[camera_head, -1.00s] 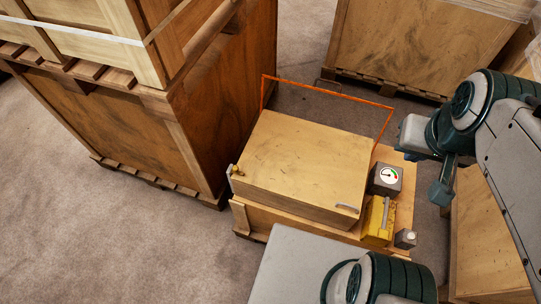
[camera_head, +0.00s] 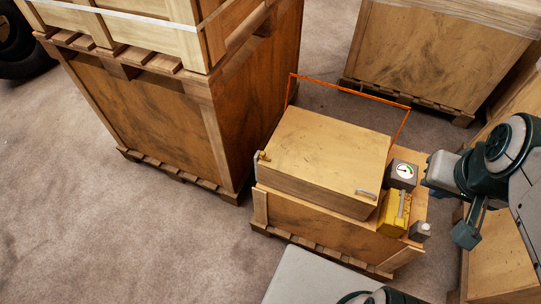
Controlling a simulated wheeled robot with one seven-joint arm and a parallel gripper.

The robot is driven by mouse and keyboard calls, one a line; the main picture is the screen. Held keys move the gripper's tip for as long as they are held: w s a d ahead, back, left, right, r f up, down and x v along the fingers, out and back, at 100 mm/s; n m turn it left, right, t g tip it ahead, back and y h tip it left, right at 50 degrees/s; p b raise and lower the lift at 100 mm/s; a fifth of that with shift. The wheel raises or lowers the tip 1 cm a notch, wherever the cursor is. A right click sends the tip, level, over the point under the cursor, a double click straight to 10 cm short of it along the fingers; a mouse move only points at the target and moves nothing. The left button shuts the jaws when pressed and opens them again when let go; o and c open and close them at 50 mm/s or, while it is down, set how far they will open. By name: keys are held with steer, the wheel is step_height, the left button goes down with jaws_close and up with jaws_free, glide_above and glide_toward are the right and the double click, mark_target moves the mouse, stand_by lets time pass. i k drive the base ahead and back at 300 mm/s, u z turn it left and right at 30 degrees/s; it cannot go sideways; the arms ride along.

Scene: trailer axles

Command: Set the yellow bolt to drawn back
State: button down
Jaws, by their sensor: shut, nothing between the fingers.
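The yellow bolt (camera_head: 392,216) is a yellow block with a grey bar along its top. It sits at the right end of the low wooden crate, beside the wooden box and in front of the dial gauge. Whether its bar is drawn back or pushed in, I cannot tell. My gripper (camera_head: 466,236) is at the right of the head view, shut and empty. In the picture it is to the right of the yellow bolt and appears apart from it.
The wooden box (camera_head: 325,155) has a grey handle and a brass-coloured fitting. A gauge (camera_head: 403,172), a small grey block (camera_head: 420,231) and an orange frame (camera_head: 350,92) surround it. Tall crates (camera_head: 160,125) stand left, another crate (camera_head: 432,55) behind. Carpet is clear at left.

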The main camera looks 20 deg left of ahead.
mark_target(263, 154)
steer(key=z, duration=0.25)
steer(key=i, duration=0.2)
steer(key=u, duration=2.35)
steer(key=k, duration=0.6)
steer(key=u, duration=1.05)
steer(key=i, duration=0.75)
steer(key=z, duration=0.5)
steer(key=i, duration=0.85)
steer(key=z, duration=0.95)
